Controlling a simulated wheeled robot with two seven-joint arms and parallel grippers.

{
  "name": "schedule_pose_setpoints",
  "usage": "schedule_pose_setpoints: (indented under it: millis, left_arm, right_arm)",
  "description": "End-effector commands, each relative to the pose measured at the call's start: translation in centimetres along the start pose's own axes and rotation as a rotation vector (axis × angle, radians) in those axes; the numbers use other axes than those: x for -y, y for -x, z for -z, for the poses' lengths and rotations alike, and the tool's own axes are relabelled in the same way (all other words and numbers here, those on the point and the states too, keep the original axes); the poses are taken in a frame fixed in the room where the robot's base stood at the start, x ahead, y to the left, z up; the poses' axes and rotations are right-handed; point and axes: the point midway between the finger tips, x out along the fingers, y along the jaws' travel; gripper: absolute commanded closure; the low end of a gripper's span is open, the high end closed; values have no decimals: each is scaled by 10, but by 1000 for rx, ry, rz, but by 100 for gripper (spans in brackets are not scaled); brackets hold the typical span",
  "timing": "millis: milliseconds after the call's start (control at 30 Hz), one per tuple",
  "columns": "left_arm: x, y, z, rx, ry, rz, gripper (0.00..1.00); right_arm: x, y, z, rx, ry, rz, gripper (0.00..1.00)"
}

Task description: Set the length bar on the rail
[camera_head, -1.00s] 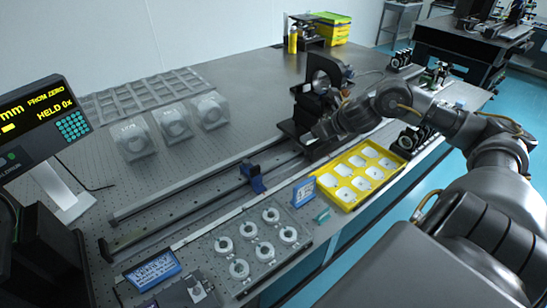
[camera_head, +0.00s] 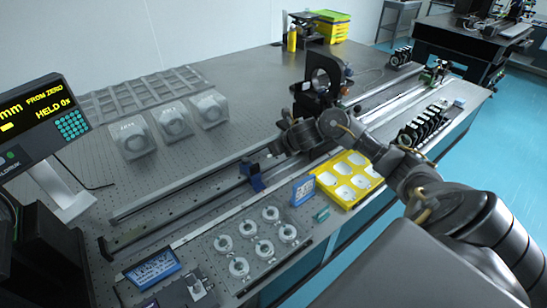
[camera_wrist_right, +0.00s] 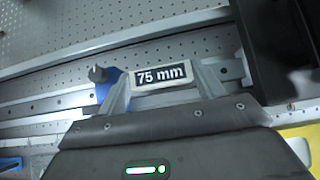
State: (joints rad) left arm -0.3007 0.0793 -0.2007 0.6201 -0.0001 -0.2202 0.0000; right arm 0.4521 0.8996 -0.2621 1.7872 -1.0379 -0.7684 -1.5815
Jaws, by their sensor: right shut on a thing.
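My right gripper (camera_head: 273,150) is over the rail (camera_head: 180,207), just right of and above the blue stop (camera_head: 252,177). In the right wrist view its two fingers (camera_wrist_right: 163,88) are shut on a length bar (camera_wrist_right: 163,75) with a "75 mm" label. The blue stop (camera_wrist_right: 108,80) shows there behind the left finger. I cannot tell whether the bar touches the rail or the stop. In the head view the bar is too small to make out. My left gripper is not in view.
A dark mount with a round opening (camera_head: 325,73) stands right of the gripper. A yellow tray (camera_head: 322,180) is partly behind my right arm. A grey tray of white rings (camera_head: 300,255) and a blue sign (camera_head: 303,190) are in front. A display (camera_head: 40,115) stands left.

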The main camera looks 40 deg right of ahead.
Motion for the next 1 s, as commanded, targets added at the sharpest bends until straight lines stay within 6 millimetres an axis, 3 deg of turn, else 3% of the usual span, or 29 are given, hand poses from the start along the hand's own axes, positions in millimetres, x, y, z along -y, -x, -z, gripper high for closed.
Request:
schedule_pose_setpoints:
  millis: [233, 633, 667, 700, 833, 1000]
  left_arm:
    - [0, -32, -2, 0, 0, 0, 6]
    - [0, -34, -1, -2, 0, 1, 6]
    - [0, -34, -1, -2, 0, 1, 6]
    - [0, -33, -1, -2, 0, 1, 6]
    - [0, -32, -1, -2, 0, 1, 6]
    - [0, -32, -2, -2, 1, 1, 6]
  right_arm:
    - [-5, -31, 24, -1, -3, -2, 63]
    - [-4, -33, 26, 0, 0, 0, 63]
    - [-4, -33, 26, -1, 0, 0, 31]
    - [-5, -32, 25, -1, 0, -1, 26]
    - [-5, -32, 25, -1, -1, -1, 11]
    - [-5, -32, 25, -1, -1, -1, 11]
